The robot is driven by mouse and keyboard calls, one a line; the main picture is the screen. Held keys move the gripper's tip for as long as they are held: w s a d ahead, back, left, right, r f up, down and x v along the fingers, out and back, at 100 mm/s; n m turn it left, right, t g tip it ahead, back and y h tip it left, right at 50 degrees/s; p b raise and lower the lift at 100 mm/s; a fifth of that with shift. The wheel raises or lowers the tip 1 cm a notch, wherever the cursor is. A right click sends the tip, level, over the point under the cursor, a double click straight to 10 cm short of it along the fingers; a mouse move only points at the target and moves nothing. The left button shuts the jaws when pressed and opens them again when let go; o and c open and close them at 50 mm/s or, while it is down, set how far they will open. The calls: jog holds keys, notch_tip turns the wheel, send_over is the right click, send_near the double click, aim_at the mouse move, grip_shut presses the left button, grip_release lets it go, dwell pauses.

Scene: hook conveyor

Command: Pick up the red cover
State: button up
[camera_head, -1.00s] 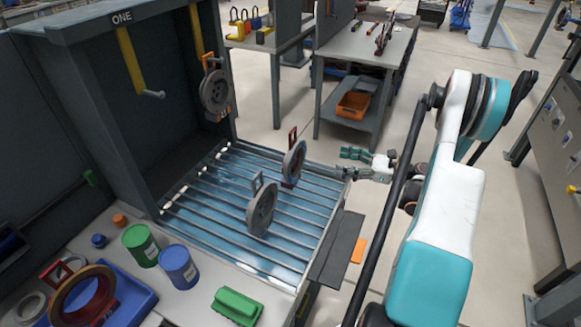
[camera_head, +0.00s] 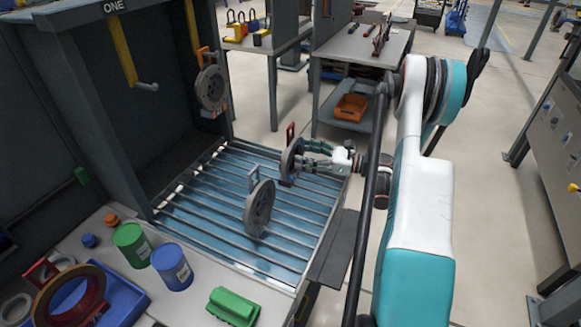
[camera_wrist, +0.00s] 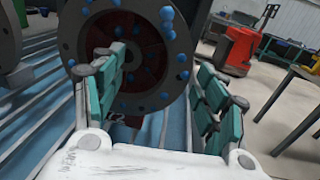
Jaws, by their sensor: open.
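The red cover (camera_head: 288,162) stands upright on the roller conveyor (camera_head: 185,205). In the head view it shows as a round grey disc with a red handle on top. In the wrist view the cover (camera_wrist: 140,62) is a dark ring with a red inner part and several blue dots. My gripper (camera_head: 308,157) is at its right side in the head view. In the wrist view my gripper (camera_wrist: 162,70) has its teal fingers spread wide, with the cover ahead and partly between them. I cannot tell whether they touch it.
A second grey disc (camera_head: 259,207) stands on the rollers to the front left. Another disc (camera_head: 211,88) hangs on an orange hook inside the dark booth. Green (camera_head: 131,245) and blue (camera_head: 172,266) cans and a blue tray (camera_head: 128,296) are on the front table.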

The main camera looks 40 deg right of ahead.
jog(key=shift+w+a, duration=0.4)
jog(key=shift+w, duration=0.1)
jog(key=shift+c, duration=0.6)
jog(key=c, duration=1.5)
jog(key=shift+o, duration=0.2)
